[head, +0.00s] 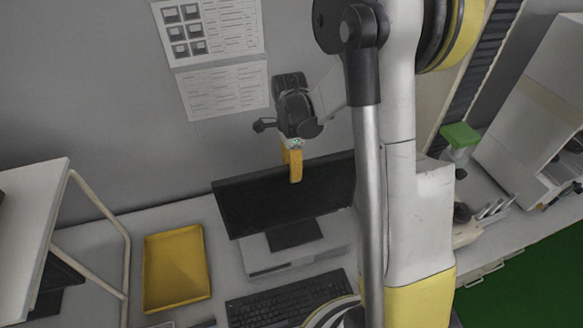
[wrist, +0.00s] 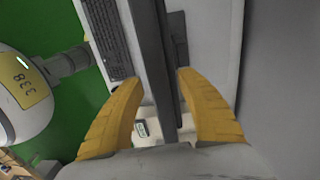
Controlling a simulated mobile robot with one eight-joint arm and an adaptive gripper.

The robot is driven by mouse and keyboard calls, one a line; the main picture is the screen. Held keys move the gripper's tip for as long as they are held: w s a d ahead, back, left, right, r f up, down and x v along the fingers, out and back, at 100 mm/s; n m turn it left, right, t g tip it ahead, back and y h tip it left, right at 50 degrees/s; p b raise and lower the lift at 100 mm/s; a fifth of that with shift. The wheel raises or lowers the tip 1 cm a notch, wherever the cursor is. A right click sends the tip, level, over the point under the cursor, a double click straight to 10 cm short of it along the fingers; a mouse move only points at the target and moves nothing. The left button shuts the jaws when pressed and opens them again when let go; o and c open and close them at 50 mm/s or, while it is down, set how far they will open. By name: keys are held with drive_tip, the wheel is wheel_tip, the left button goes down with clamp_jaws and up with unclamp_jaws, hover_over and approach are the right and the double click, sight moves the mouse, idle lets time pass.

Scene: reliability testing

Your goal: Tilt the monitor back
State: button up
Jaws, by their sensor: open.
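The monitor (head: 255,205) is black and wide, on a stand over the desk, its screen facing my head camera. My gripper (head: 293,168) is at the monitor's top edge, pointing down. One yellow finger shows in front of the screen; the other is mostly hidden behind the edge. In the wrist view the monitor (wrist: 152,60) is a dark narrow band running between the two fingers of my gripper (wrist: 157,77). The fingers are apart, one on each side of it. I cannot tell whether either finger touches it. My arm hides the monitor's right end in the head view.
A black keyboard (head: 285,302) lies in front of the monitor. A yellow tray (head: 176,268) is on the desk to the left. The wall (head: 120,110) with paper sheets (head: 226,90) stands close behind. A green-topped object (head: 460,136) and white equipment are at the right.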

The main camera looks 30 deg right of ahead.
clamp_jaws()
drive_tip(key=w, duration=0.1)
drive_tip(key=w+b, duration=0.2)
drive_tip(key=shift+w+d+f, duration=0.2)
drive_tip(key=shift+d+f, duration=0.1)
unclamp_jaws()
drive_tip(key=shift+s, duration=0.1)
wheel_tip(320, 180, up, 12)
drive_tip(key=shift+w, duration=0.45)
